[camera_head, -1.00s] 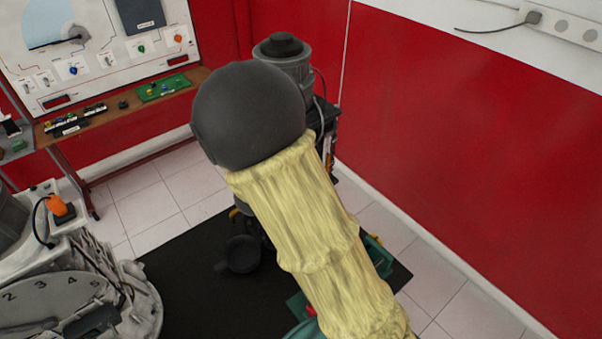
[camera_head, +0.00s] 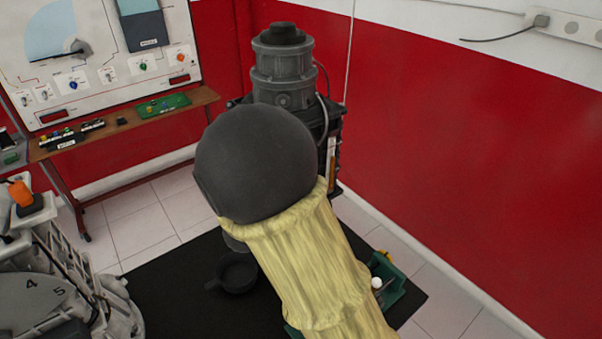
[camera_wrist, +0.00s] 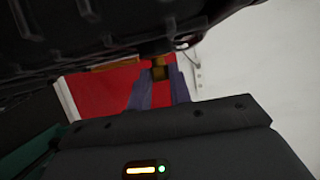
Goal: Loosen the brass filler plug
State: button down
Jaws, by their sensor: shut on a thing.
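In the wrist view, the brass filler plug (camera_wrist: 158,68) is a small brownish-gold piece below the dark underside of a large body (camera_wrist: 120,30). The two fingers of my gripper (camera_wrist: 160,76) stand one on each side of the plug and are shut on it. Shadow hides the plug's upper end, so I cannot tell how far it is threaded in. In the head view, my dark rounded arm joint and yellow sleeve hide my gripper and the plug.
A grey engine unit (camera_head: 283,75) stands behind my arm near the red wall (camera_head: 450,150). A black pan (camera_head: 236,272) sits on the dark mat (camera_head: 185,285). A cutaway trainer (camera_head: 40,290) is at lower left. A bench with a panel (camera_head: 130,125) is at the back left.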

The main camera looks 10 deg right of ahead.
dwell(0.3)
jog(key=c, duration=1.3)
grip_release()
jog(key=shift+a, duration=0.1)
jog(key=b+v, duration=0.4)
jog(key=v, duration=1.3)
jog(key=shift+s, duration=0.1)
